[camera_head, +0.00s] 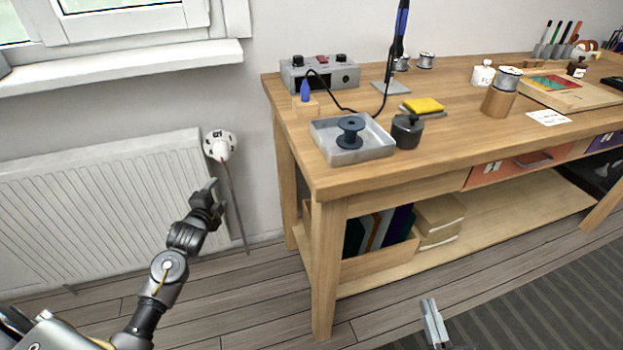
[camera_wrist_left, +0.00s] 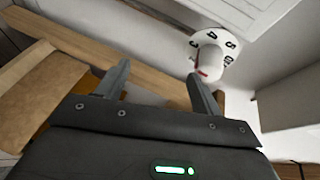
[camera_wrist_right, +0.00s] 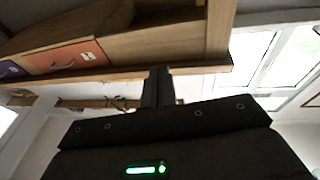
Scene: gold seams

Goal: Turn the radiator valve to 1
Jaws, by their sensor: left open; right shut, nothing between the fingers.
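The radiator valve (camera_head: 220,145) is a round white dial with black numbers, at the right end of the white radiator (camera_head: 100,200). It also shows in the left wrist view (camera_wrist_left: 212,50), with a red mark near its knob. Which number is set is too small to tell. My left gripper (camera_head: 217,192) is below the valve in the head view, open and empty. In the left wrist view its fingers (camera_wrist_left: 160,82) are apart, with the valve beyond the right finger, not between them. My right gripper (camera_head: 430,315) is shut and empty, low in front of the bench; its fingers (camera_wrist_right: 157,78) are together.
A thin pipe (camera_head: 236,205) runs from the valve to the floor. The wooden workbench (camera_head: 300,165) stands right of the valve, with a metal tray (camera_head: 375,152) near its left corner. A windowsill (camera_head: 120,68) juts out above. The floor before the radiator is clear.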

